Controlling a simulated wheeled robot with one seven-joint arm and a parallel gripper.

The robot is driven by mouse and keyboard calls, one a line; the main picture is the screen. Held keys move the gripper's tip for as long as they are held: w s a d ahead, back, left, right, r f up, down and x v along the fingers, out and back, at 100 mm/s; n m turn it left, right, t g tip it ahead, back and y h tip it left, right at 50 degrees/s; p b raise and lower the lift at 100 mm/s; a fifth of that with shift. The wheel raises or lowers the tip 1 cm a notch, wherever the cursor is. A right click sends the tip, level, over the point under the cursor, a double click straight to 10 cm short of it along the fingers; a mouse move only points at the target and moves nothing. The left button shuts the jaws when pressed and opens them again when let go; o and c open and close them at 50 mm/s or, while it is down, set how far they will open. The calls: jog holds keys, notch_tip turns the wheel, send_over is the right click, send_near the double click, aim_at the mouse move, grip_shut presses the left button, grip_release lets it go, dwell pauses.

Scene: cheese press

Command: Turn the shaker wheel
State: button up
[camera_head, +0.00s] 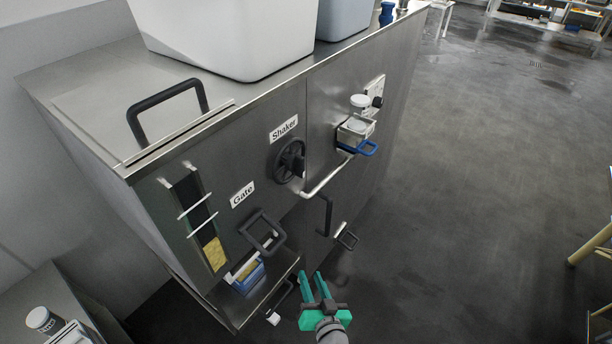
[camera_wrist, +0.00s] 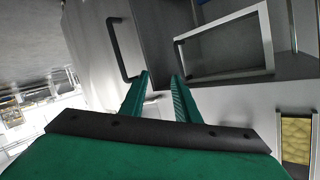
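The shaker wheel (camera_head: 289,160) is a dark round handwheel on the front of the steel machine, just below the "Shaker" label (camera_head: 284,128). It is not clearly visible in the wrist view. My gripper (camera_head: 316,284) has green fingers and is low in front of the machine, below the wheel and apart from it. In the wrist view its two fingers (camera_wrist: 162,82) stand apart with nothing between them, so it is open and empty.
A black gate handle (camera_head: 262,231) sits left below the wheel. A bent metal pipe (camera_head: 327,178) and a blue-handled part (camera_head: 361,148) are to its right. A vertical black handle (camera_head: 325,215) is below. Open floor (camera_head: 470,200) lies right of the machine.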

jog(key=w+d+r+n+y, duration=0.2)
jog(key=w+r+n+y, duration=0.15)
jog(key=w+r, duration=0.45)
jog(key=n+g+y, duration=0.4)
jog(key=n+y, duration=0.3)
jog(key=n, duration=0.2)
send_near(304, 166)
jog(key=x, duration=0.9)
grip_shut()
